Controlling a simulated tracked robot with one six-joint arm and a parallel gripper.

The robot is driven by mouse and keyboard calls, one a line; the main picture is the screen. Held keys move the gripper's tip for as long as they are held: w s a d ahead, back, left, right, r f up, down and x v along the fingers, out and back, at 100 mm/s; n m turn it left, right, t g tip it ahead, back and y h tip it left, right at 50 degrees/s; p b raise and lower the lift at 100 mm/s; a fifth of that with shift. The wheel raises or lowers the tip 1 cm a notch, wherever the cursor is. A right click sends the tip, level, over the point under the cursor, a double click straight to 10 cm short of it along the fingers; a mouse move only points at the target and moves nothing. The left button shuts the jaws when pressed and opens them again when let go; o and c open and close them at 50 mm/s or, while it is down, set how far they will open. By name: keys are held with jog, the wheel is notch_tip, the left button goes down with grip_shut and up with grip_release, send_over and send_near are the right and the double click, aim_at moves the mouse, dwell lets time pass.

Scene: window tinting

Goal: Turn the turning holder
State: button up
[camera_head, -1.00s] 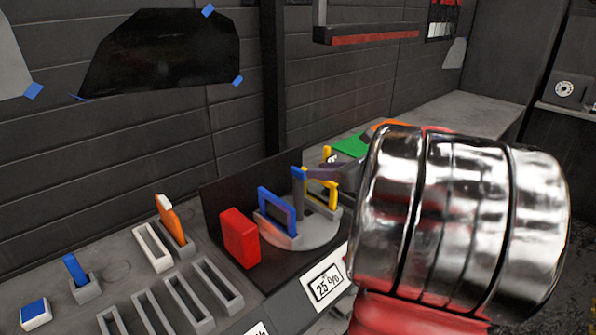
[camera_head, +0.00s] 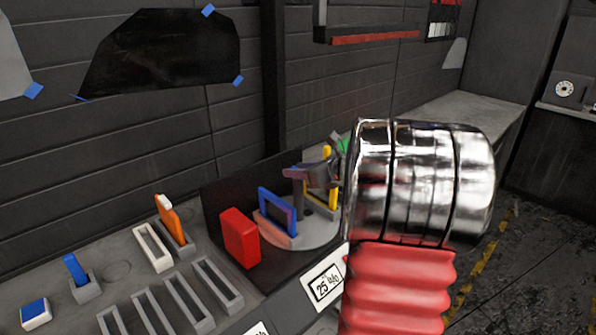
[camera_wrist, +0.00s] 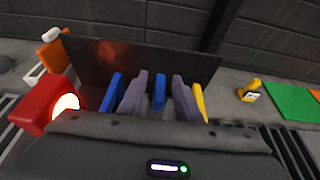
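The turning holder (camera_head: 308,238) is a round grey disc on a black base. It carries a blue frame (camera_head: 291,221) on its left, a yellow frame (camera_head: 334,192) on its right and an upright blue handle (camera_wrist: 159,91) between them. My gripper (camera_head: 306,173) is at the top of the handle. In the wrist view my gripper (camera_wrist: 159,96) is open, with one grey finger on each side of the handle and narrow gaps showing. The blue frame (camera_wrist: 111,92) is just left of the fingers and the yellow frame (camera_wrist: 200,103) just right.
A red block (camera_head: 239,238) stands left of the holder. A black panel (camera_head: 228,196) stands behind it. Further left are an orange tool (camera_head: 171,222) in a slot and empty grey slots (camera_head: 188,300).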

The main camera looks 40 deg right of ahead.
jog(key=shift+c, duration=0.4)
grip_shut()
jog(key=shift+a, duration=0.15)
